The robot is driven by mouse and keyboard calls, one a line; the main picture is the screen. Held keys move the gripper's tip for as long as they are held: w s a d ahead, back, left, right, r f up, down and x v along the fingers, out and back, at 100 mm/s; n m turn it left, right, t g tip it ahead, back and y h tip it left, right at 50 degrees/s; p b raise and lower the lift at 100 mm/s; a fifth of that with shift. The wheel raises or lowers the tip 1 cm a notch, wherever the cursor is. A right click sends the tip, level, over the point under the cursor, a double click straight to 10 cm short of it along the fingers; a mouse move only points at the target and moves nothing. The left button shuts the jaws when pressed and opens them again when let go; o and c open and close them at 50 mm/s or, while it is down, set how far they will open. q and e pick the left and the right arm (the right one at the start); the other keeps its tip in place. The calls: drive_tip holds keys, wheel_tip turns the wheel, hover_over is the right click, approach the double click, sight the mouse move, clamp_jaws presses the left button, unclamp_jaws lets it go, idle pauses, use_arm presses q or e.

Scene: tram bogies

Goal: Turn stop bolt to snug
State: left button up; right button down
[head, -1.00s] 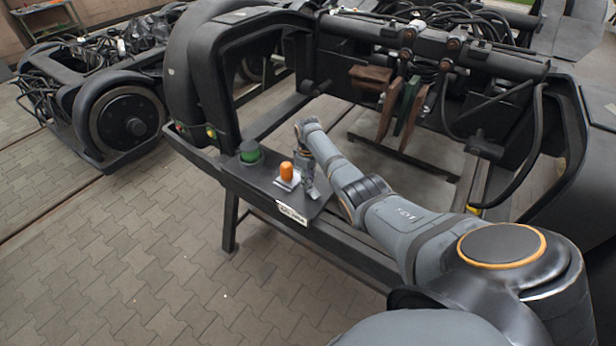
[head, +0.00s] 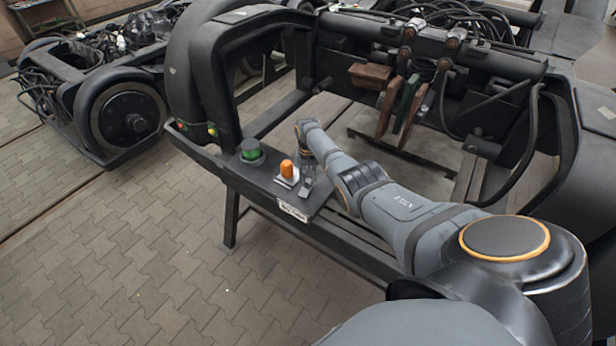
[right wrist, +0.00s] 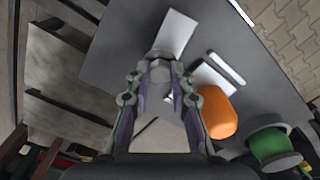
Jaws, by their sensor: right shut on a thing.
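My right gripper (head: 306,182) reaches down to the dark shelf plate (head: 272,184) on the front of the bogie frame. In the right wrist view its two fingers (right wrist: 160,80) are closed on a small grey bolt head (right wrist: 160,68), which I take to be the stop bolt. The fingers hide the bolt's sides, so I cannot tell how far in it sits. In the head view the bolt is too small and covered to make out. My left gripper is not in view.
A white label (head: 293,211) is on the shelf's front edge. Frame beams and hanging brake blocks (head: 392,105) lie behind.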

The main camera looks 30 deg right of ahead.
drive_tip(key=m, duration=0.4)
drive_tip(key=shift+m+p, duration=0.3)
drive_tip(key=m, duration=0.3)
drive_tip(key=shift+m, duration=0.4)
drive_tip(key=m, duration=0.4)
drive_tip(key=shift+m+p, duration=0.35)
drive_tip(key=shift+m, duration=1.75)
drive_tip(key=c, duration=1.2)
unclamp_jaws()
